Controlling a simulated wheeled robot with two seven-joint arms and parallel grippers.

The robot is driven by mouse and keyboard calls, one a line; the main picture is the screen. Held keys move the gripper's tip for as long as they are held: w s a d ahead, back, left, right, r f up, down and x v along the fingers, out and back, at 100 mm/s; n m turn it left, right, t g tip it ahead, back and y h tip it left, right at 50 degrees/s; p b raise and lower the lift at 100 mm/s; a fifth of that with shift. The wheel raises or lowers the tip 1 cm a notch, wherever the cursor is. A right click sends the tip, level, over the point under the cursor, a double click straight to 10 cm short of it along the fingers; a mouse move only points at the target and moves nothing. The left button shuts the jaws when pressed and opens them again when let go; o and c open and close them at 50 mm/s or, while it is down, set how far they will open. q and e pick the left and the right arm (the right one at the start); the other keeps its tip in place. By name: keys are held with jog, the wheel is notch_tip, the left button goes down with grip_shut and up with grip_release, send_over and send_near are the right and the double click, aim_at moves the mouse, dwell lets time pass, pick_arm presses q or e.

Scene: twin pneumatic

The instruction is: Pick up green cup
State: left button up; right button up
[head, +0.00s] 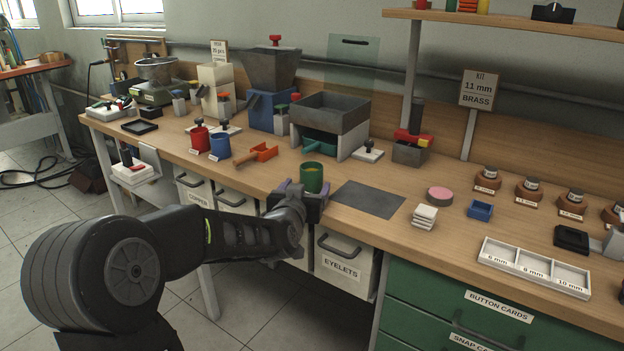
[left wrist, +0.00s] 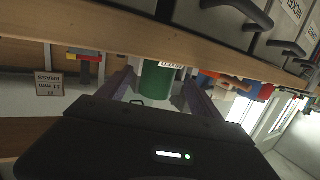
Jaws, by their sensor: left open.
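The green cup (head: 312,180) stands upright near the front edge of the workbench, with something yellowish inside. My left gripper (head: 304,190) is at the bench edge, open, with one finger on each side of the cup. In the left wrist view, which is upside down, the cup (left wrist: 156,80) sits between the two spread fingers of the left gripper (left wrist: 157,88), with gaps visible on both sides. The gripper body hides the cup's lower part in the head view. My right gripper is not in view.
A dark grey mat (head: 368,199) lies right of the cup. An orange tool (head: 258,154), a blue cup (head: 220,145) and a red cup (head: 199,135) are to its left. A grey hopper box (head: 330,118) stands behind. White bins (head: 340,262) hang below the bench edge.

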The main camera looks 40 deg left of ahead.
aim_at(313, 177)
pick_arm(q)
jog(key=shift+x, duration=1.35)
jog(key=shift+b+x, duration=0.3)
jog(key=shift+x, duration=2.3)
jog(key=shift+d, duration=0.1)
jog(key=c, duration=1.5)
